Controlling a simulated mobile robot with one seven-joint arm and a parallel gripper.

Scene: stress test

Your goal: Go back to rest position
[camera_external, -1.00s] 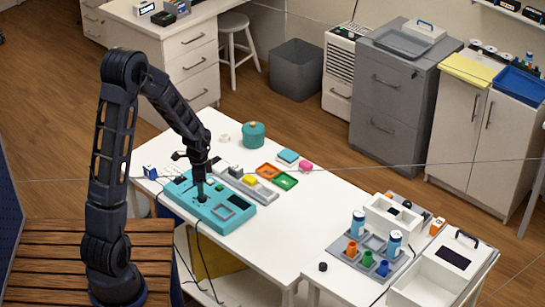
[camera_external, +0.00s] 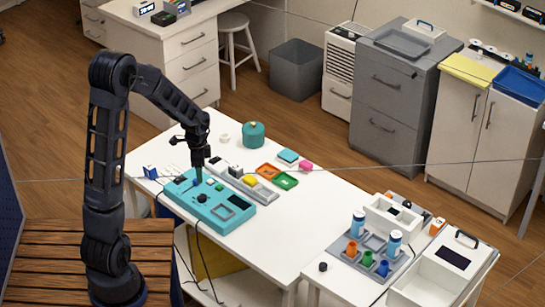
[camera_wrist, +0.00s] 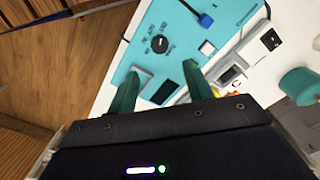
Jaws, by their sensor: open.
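My gripper (camera_external: 198,182) hangs above the teal control panel (camera_external: 236,222) on the white table. Its two green fingers are apart with nothing between them in the wrist view (camera_wrist: 162,82). The panel has a black round knob (camera_external: 202,198), which also shows in the wrist view (camera_wrist: 159,44), ahead of the fingers and clear of them. A dark rectangular window (camera_wrist: 164,92) shows between the fingers. A blue plug with a cable (camera_wrist: 206,20) is on the panel.
Orange (camera_external: 267,170) and green (camera_external: 285,180) trays, a teal pot (camera_external: 253,134) and small blocks stand behind the panel. A grey rack (camera_external: 346,244) with bottles is on the right-hand table. Black cables hang over the table's front edge. The air above the panel is clear.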

